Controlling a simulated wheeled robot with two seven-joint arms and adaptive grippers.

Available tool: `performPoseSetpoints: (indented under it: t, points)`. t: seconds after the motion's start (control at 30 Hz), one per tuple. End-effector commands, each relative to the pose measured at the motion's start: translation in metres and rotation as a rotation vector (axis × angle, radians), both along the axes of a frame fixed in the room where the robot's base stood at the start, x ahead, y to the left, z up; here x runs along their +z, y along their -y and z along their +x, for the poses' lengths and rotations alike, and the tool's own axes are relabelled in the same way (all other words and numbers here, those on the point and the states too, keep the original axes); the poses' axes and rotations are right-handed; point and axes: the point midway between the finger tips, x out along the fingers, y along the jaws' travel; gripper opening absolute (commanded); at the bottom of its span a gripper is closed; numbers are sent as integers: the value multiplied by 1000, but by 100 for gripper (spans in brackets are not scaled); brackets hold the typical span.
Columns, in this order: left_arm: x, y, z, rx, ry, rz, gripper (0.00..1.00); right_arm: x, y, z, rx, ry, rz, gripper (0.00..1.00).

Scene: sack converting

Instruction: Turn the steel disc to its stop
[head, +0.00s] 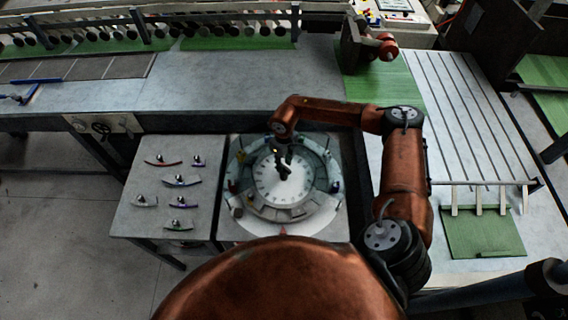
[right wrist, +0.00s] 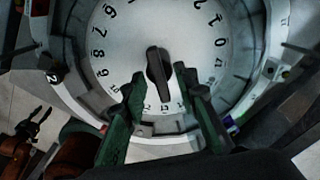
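The pale steel disc (head: 268,188) with printed numbers sits in a round ringed station in the middle of the head view. It also fills the upper right wrist view (right wrist: 190,40). A dark bar-shaped knob (right wrist: 158,72) stands at its centre. My right gripper (head: 284,170) is over the disc's centre. In the right wrist view its two green fingers (right wrist: 160,88) are spread, one on each side of the knob, with gaps visible; depth is unclear. My left gripper (right wrist: 35,122) shows small at the lower left of that view, its fingers apart and empty; it is not visible in the head view.
A grey side table (head: 150,217) left of the station holds several curved pieces with knobs. A ring (head: 236,205) with small coloured parts surrounds the disc. A slatted table (head: 455,120) and a green mat (head: 480,235) are at the right. The long bench behind is mostly clear.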

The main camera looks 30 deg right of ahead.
Motion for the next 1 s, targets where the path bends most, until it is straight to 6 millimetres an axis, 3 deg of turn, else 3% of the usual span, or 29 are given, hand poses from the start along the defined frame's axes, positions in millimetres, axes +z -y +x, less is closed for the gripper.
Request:
performPoseSetpoints:
  t: [0.37, 0.77, 1.0]
  points:
    - [1, 0, -5, 1, -7, 0, 37, -7, -1, 0, 1, 2, 2, 28]
    - [1, 0, -8, 1, -10, 0, 37, -7, 0, 0, 0, 2, 2, 0]
    - [1, 0, -8, 2, -10, 1, 37, -7, 0, 0, 0, 2, 2, 0]
